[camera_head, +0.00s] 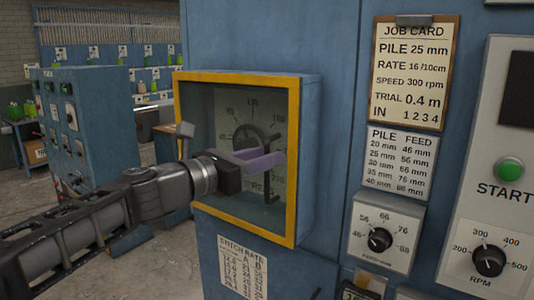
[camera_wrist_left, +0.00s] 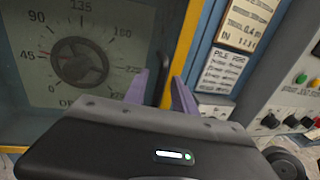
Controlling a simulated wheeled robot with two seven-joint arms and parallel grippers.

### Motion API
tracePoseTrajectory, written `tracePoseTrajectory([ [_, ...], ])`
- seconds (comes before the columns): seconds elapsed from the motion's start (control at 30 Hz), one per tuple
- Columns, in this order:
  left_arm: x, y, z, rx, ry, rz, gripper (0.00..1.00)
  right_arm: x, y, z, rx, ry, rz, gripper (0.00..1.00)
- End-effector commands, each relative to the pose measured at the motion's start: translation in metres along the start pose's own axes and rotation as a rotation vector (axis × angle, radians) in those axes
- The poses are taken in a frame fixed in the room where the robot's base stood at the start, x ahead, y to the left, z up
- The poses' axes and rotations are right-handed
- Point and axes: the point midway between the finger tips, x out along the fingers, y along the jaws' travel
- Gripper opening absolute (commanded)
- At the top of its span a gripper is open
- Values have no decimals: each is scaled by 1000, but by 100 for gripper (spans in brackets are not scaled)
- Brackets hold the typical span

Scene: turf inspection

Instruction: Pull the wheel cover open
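The wheel cover (camera_head: 293,105) is a clear pane in a yellow frame on the front of a blue box. It looks closed, with the dark handwheel (camera_head: 243,140) and its dial seen through it. In the left wrist view the handwheel (camera_wrist_left: 80,62) is on the left. A dark upright handle (camera_wrist_left: 167,80) stands by the cover's right side. My left gripper (camera_head: 262,160) is in front of the cover's right half. Its purple fingers (camera_wrist_left: 160,92) are apart, with the handle appearing between them; contact cannot be told. My right gripper is not in view.
Right of the cover are a job card (camera_head: 413,75), a pile feed chart (camera_head: 397,163), a feed knob (camera_head: 380,240), a green start button (camera_head: 509,169) and an RPM knob (camera_head: 488,261). A stitch rate card (camera_head: 243,268) is below. Blue cabinets (camera_head: 75,130) stand at left.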

Motion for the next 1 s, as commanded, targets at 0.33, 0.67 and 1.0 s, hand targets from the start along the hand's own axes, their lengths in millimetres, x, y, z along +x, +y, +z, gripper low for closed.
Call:
tracePoseTrajectory([
  [0.33,9,0,0,0,-1,1,32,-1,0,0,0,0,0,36],
  [0.67,9,0,0,0,0,0,9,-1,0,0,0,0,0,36],
  [1.0,9,0,0,0,0,1,0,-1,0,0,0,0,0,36],
])
